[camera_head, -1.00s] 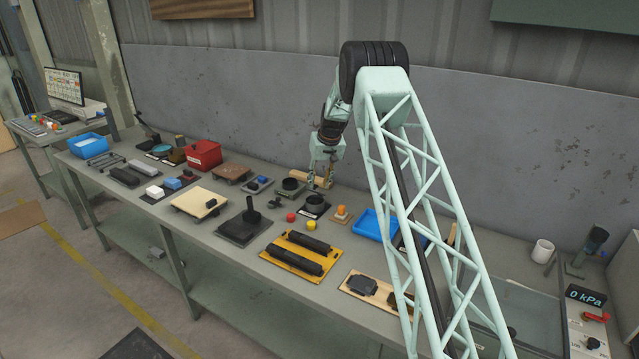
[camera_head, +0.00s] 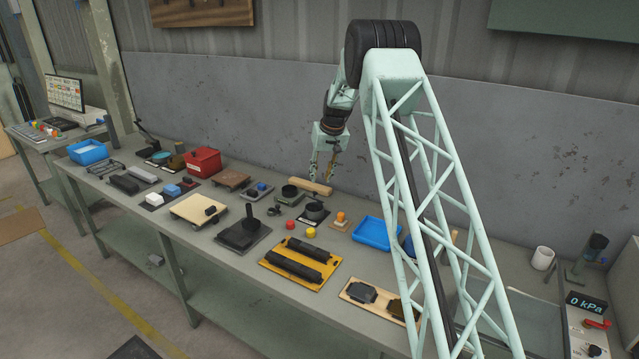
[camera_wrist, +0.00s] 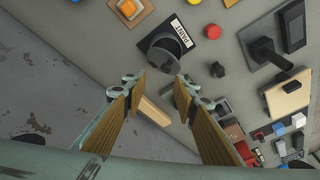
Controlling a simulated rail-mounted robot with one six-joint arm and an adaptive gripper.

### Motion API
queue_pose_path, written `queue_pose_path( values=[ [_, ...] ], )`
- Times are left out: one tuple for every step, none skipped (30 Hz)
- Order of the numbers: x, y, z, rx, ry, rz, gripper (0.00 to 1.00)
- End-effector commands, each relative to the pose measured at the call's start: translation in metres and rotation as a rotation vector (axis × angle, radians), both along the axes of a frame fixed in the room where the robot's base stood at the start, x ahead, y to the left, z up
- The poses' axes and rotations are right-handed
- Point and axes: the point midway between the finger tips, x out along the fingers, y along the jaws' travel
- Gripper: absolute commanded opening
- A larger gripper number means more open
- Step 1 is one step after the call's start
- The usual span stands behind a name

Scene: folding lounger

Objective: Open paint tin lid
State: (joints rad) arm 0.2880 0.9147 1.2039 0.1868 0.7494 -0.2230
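The paint tin (camera_head: 314,211) is a short dark grey cylinder standing on a black plate in the middle of the bench. In the wrist view the tin (camera_wrist: 160,57) sits beyond my fingertips, above centre, beside the white PAINT label (camera_wrist: 183,29). It has a dark, round upper part; I cannot tell whether the lid is seated or loose. My gripper (camera_head: 323,173) hangs above the bench, behind and above the tin. In the wrist view its two fingers (camera_wrist: 157,87) are spread apart with nothing between their tips.
A wooden bar (camera_head: 311,187) lies behind the tin. Red (camera_head: 290,225) and yellow (camera_head: 310,232) buttons stand in front. An orange knob (camera_head: 340,216) on a wooden base and a blue tray (camera_head: 372,233) are to the right.

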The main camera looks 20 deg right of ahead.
Motion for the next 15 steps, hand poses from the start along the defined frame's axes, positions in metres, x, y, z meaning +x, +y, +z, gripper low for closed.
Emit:
queue_pose_path(
  values=[
    [-0.002,-0.001,0.006,0.000,0.000,0.000,0.27],
    [-0.004,-0.001,0.010,0.000,0.000,0.000,0.27],
    [-0.005,-0.001,0.014,0.000,0.000,0.000,0.27],
    [-0.006,-0.001,0.018,0.000,0.001,0.000,0.27],
    [-0.007,-0.001,0.021,0.000,0.001,0.000,0.27],
    [-0.008,-0.002,0.024,0.000,0.001,-0.001,0.27],
    [-0.009,-0.002,0.026,0.000,0.001,-0.001,0.27],
    [-0.010,-0.002,0.028,0.000,0.001,-0.001,0.27],
    [-0.011,-0.002,0.031,0.000,0.001,-0.001,0.27],
    [-0.011,-0.002,0.033,0.000,0.001,-0.001,0.27],
    [-0.012,-0.002,0.034,0.000,0.001,-0.001,0.27],
    [-0.012,-0.002,0.036,0.000,0.001,-0.001,0.27],
    [-0.013,-0.002,0.037,0.000,0.001,-0.001,0.27],
    [-0.013,-0.003,0.038,0.000,0.001,-0.001,0.27],
    [-0.013,-0.002,0.039,0.000,0.001,-0.001,0.27]
  ],
)
